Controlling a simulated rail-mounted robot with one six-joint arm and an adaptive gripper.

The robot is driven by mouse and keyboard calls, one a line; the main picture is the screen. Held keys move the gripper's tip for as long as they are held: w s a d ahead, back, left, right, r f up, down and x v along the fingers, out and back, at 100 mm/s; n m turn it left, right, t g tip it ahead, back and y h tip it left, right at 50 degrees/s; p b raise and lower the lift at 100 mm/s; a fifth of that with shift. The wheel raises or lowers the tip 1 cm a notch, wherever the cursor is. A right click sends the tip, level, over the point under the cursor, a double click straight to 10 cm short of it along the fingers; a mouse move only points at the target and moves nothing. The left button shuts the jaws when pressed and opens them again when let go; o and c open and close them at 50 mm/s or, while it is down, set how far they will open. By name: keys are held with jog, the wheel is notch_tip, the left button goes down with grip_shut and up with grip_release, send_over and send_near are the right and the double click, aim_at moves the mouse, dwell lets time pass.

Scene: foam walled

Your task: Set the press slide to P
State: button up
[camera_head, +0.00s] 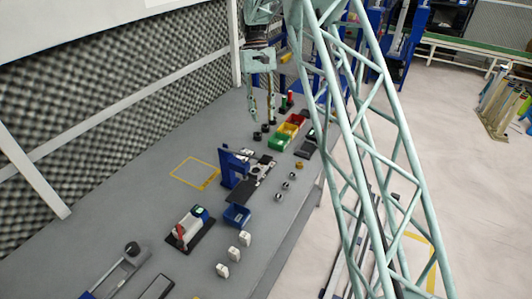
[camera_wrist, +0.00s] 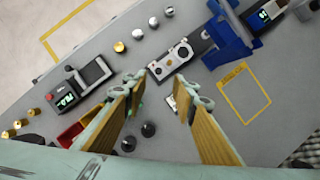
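A blue press (camera_head: 236,168) stands on the grey bench, with a dark flat slide plate (camera_head: 262,167) reaching out beside it. In the wrist view the blue press (camera_wrist: 228,42) is at the top right, and the plate with light and round fittings (camera_wrist: 172,60) lies beyond my fingertips. No letter P is readable on it. My gripper (camera_head: 262,112) hangs above the bench, farther back than the press. In the wrist view my gripper (camera_wrist: 162,88) is open, its two fingers apart with nothing held between them.
Green, yellow and red bins (camera_head: 290,130) stand behind the press. Small metal and brass pieces (camera_head: 285,186) lie to its right. A blue bin (camera_head: 236,216) and a device with a red part (camera_head: 190,230) are nearer. A yellow outline (camera_head: 195,172) encloses bare bench.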

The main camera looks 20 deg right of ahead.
jog(key=f, duration=0.2)
jog(key=w+f, duration=0.1)
jog(key=shift+w+d+f, duration=0.1)
jog(key=shift+w+f, duration=0.1)
jog(key=shift+f, duration=0.2)
jog(key=shift+s+f, duration=0.1)
jog(key=shift+f, duration=0.05)
jog(key=b, duration=0.2)
send_near(260, 167)
jog(key=shift+w+d+f, duration=0.2)
jog(key=shift+d+f, duration=0.45)
jog(key=shift+f, duration=0.4)
jog(key=shift+w+d+f, duration=0.25)
jog(key=shift+d+f, duration=0.4)
jog(key=shift+f, duration=0.4)
jog(key=shift+w+d+f, duration=0.2)
jog(key=shift+d+f, duration=0.45)
jog(key=shift+f, duration=0.35)
grip_shut()
